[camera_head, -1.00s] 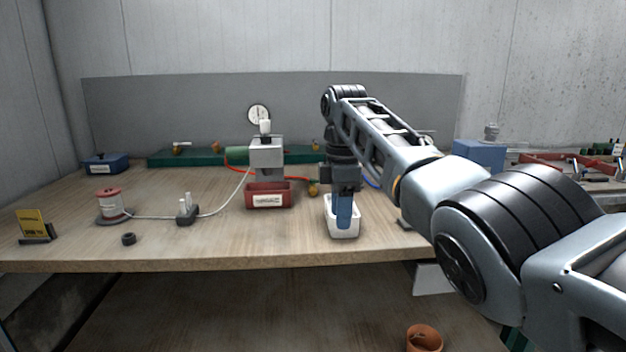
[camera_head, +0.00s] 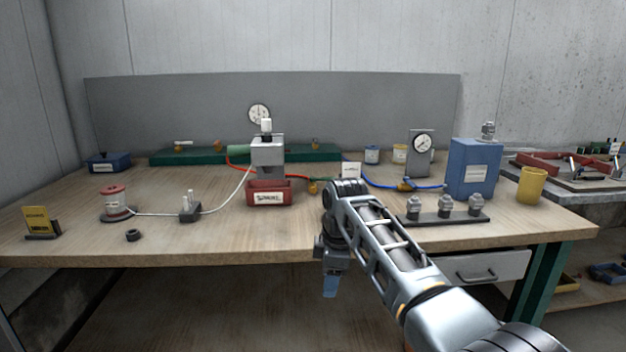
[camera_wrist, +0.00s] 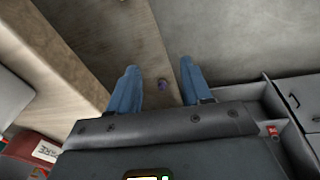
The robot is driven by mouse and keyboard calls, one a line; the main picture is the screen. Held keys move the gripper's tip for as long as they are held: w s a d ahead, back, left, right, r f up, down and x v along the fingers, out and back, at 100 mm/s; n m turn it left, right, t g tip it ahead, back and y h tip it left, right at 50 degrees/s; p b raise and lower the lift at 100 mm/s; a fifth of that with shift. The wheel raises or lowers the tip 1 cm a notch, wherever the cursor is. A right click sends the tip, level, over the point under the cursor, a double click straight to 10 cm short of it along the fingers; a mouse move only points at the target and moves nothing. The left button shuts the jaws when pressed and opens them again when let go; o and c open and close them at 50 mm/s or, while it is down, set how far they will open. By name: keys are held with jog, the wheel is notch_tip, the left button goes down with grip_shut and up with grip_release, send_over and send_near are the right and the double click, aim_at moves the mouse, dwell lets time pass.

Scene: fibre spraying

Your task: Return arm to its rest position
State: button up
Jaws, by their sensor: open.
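My arm reaches in from the lower right of the head view, bent downward at its far joint. My gripper (camera_head: 331,285) hangs in front of the bench's front edge, below the top's level, with blue fingers pointing down. In the wrist view my gripper (camera_wrist: 158,66) shows two blue fingers spread apart with nothing held between them. A small purple spot (camera_wrist: 162,85) shows beyond them, too small to identify. The wooden bench (camera_head: 90,225) lies behind the arm.
A red bin (camera_head: 268,192) stands under a grey device. A spool (camera_head: 114,202), a blue canister (camera_head: 473,172), a gauge stand (camera_head: 420,150) and a yellow cup (camera_head: 532,185) stand on the bench. A grey drawer front (camera_head: 490,268) is right of my arm.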

jog(key=s+f+m+t+y, duration=0.1)
jog(key=s+f+m, duration=0.1)
jog(key=s+f, duration=0.6)
jog(key=s+f+m+t+y, duration=0.15)
jog(key=s+f, duration=0.25)
jog(key=f, duration=0.7)
jog(key=s+d+f+m+t, duration=0.2)
jog(key=s+f+m, duration=0.1)
jog(key=s, duration=0.5)
jog(key=s+d+f+m+t, duration=0.2)
jog(key=s+d+f+m, duration=0.1)
jog(key=s, duration=0.6)
jog(key=s+d+r+m+t+h, duration=0.15)
jog(key=s+d+r, duration=0.3)
jog(key=s, duration=0.55)
jog(key=s+d+r+m+t+h, duration=0.1)
jog(key=s+d+r+m+t, duration=0.3)
jog(key=s, duration=0.6)
jog(key=s+d+r, duration=0.1)
jog(key=s+r, duration=0.2)
jog(key=r, duration=0.3)
jog(key=s+d+r+m+t, duration=0.1)
jog(key=s+r, duration=0.3)
jog(key=r, duration=0.3)
jog(key=s+d+r+m+h, duration=0.1)
jog(key=s+d+r, duration=0.1)
jog(key=s+r, duration=0.2)
notch_tip(320, 180, up, 3)
jog(key=shift+f, duration=0.15)
jog(key=shift+d, duration=0.1)
